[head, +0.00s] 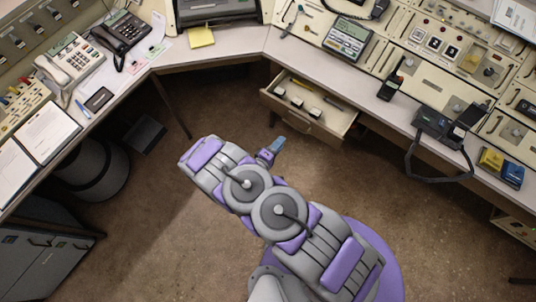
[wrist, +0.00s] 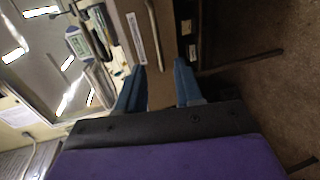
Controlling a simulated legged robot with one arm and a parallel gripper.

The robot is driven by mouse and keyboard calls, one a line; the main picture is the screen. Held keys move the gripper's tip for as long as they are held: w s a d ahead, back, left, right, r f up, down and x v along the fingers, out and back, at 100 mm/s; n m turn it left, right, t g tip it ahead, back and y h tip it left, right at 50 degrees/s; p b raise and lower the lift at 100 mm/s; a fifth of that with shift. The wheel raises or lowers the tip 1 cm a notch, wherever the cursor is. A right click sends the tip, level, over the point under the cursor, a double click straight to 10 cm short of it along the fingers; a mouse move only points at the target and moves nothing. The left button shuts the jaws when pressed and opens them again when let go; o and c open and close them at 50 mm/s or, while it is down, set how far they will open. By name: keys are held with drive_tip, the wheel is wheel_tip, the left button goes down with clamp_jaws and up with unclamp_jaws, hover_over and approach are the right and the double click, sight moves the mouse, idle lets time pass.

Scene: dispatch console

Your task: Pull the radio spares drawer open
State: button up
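A cream drawer (head: 308,120), which I take to be the radio spares drawer, stands partly out from under the right desk in the head view. Several small dark and white items lie inside. Its label is not readable. My gripper (head: 274,148) is in front of the drawer, to the lower left and apart from it. In the wrist view my gripper (wrist: 160,88) has its two blue fingers spread, with nothing held between them. A tan panel shows beyond the fingers, with a pale bar handle (wrist: 155,35) and a white label strip (wrist: 136,39) above the fingertips.
The desk (head: 225,48) runs along the back and both sides, bearing telephones (head: 122,30), a handheld radio (head: 391,86) and a corded device (head: 440,128). A dark bin (head: 95,170) and a grey cabinet (head: 38,262) stand at left. The floor (head: 160,215) beside my arm is clear.

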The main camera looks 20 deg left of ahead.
drive_tip(key=v, duration=0.7)
drive_tip(key=shift+p, duration=0.45)
